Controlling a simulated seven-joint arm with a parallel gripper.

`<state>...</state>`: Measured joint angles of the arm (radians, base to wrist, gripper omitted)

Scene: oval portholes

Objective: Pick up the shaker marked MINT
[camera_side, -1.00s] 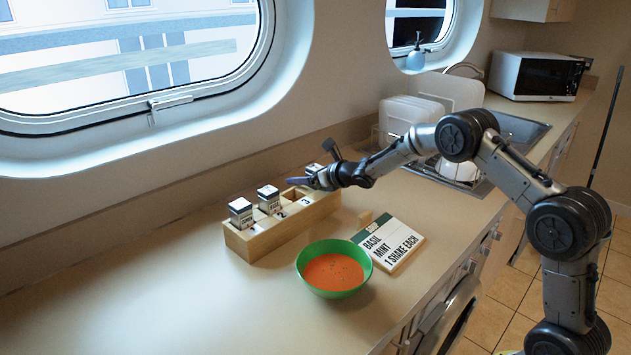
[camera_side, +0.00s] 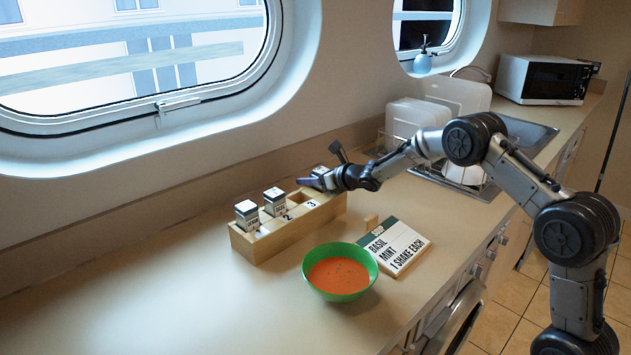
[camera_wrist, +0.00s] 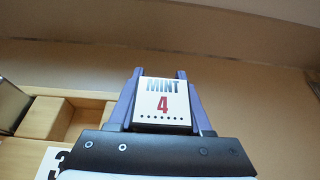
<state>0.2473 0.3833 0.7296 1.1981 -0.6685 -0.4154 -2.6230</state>
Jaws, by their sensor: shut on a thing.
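The shaker marked MINT, with a white top reading "MINT 4", shows in the wrist view (camera_wrist: 162,100) between my gripper's fingers (camera_wrist: 160,75). My gripper is shut on it, one purple-grey finger on each side. In the side view my gripper (camera_side: 318,182) is at the far right end of the wooden rack (camera_side: 262,248), and the shaker's top (camera_side: 320,170) just shows there. The shaker's lower part is hidden, so I cannot tell whether it is clear of the rack. The slot marked 3 beside it is empty.
Two other shakers (camera_side: 247,214) (camera_side: 275,201) stand in the rack's left slots. A green bowl of orange soup (camera_side: 340,271) and a recipe card reading "BASIL, MINT, 1 SHAKE EACH" (camera_side: 395,246) are in front. A dish rack stands behind my arm. The counter at left is clear.

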